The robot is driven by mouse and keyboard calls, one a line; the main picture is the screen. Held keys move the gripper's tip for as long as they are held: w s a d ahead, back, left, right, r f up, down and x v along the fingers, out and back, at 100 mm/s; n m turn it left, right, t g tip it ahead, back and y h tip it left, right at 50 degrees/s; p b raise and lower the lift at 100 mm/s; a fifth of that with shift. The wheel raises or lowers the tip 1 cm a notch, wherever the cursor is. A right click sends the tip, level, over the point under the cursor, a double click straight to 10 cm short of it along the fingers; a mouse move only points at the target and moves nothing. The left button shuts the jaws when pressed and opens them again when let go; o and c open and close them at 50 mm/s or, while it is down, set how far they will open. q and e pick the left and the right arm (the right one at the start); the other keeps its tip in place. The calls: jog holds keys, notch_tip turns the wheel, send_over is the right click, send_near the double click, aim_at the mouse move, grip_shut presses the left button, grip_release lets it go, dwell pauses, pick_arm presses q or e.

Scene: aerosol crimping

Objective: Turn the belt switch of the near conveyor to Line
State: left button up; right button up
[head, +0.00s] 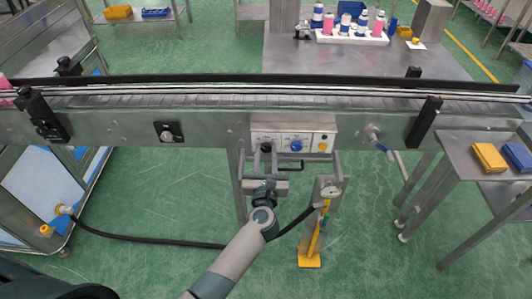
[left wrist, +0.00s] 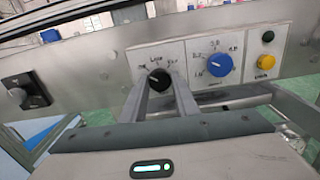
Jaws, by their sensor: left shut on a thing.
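The belt switch is a black round knob (left wrist: 154,79) on the left white plate of the control box (head: 320,125) on the near conveyor's front. My left gripper (left wrist: 160,88) is shut on this knob, with a finger on each side. The knob's pale mark seems to point up and left; a label that looks like "Line" stands above it, with small labels either side. In the head view, my left gripper (head: 264,150) reaches up to the box from below and hides most of the knob. My right gripper is not in view.
A blue knob (left wrist: 219,65) and yellow button (left wrist: 266,61) sit right of the switch. Another black switch (head: 167,133) is on the conveyor's (head: 205,127) left part. A gauge stand (head: 328,190) with a black hose is close right of my left arm. A side table (head: 455,150) stands right.

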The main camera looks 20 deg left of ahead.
pick_arm(q)
jog(key=shift+r+m+p, duration=0.15)
jog(key=shift+m+p, duration=0.75)
jog(key=shift+m, duration=0.2)
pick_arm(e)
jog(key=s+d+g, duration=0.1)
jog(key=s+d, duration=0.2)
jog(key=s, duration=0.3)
pick_arm(q)
jog(key=shift+m+p, duration=0.55)
jog(key=shift+m, duration=0.25)
jog(key=m+p, duration=0.2)
jog(key=m, duration=0.1)
jog(key=shift+m+p, duration=0.7)
jog(key=shift+m, duration=0.8)
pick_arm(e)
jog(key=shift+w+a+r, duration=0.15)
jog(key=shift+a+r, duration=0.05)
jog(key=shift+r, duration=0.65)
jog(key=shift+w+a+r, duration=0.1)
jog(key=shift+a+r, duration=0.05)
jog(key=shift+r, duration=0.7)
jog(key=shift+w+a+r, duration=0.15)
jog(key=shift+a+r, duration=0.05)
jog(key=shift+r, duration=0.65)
pick_arm(q)
jog(key=o, duration=1.1)
jog(key=shift+c, duration=0.2)
